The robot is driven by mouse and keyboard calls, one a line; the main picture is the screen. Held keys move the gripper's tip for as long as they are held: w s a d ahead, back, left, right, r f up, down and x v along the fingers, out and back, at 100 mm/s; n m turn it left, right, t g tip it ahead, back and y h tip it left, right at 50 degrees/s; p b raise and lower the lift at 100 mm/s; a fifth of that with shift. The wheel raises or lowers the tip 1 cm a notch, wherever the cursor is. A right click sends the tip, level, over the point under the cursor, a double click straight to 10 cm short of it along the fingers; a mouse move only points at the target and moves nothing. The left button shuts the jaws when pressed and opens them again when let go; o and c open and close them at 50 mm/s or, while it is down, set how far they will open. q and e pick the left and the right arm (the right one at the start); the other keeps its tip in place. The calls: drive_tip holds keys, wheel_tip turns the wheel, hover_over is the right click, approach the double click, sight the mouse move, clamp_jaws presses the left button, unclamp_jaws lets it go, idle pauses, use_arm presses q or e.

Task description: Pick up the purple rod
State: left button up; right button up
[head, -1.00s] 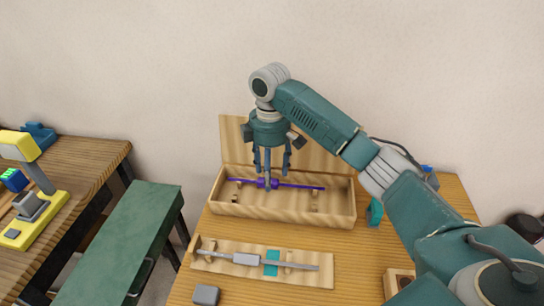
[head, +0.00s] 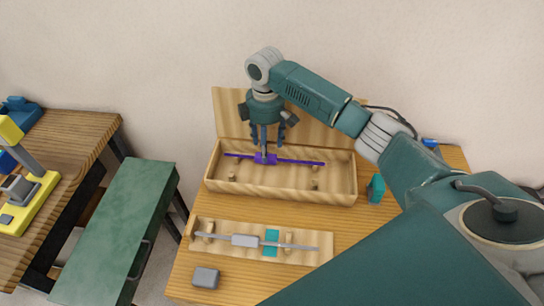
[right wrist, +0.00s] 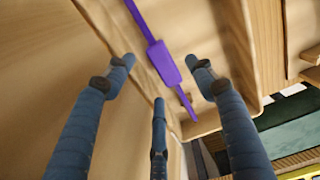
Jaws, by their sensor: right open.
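The purple rod (head: 295,161) with its thicker middle block lies lengthwise in the open wooden box (head: 285,191) in the head view. Whether it touches the small wooden supports there is unclear. My right gripper (head: 266,155) points down at the block from above. In the right wrist view its three fingers (right wrist: 160,80) are spread around the purple block (right wrist: 163,62), with visible gaps on both sides. The gripper is open. Contact with the rod cannot be made out. My left gripper is out of view.
A wooden tray (head: 210,252) holding a grey rod (head: 295,246) and a teal piece (head: 271,243) lies in front of the box. A grey block (head: 206,278) is nearby. A teal object (head: 376,189) stands right of the box. A green bench (head: 120,225) is at left.

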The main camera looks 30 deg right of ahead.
drive_tip(key=shift+f+p, duration=0.35)
drive_tip(key=shift+f, duration=1.3)
drive_tip(key=c, duration=1.3)
drive_tip(key=shift+r, duration=0.15)
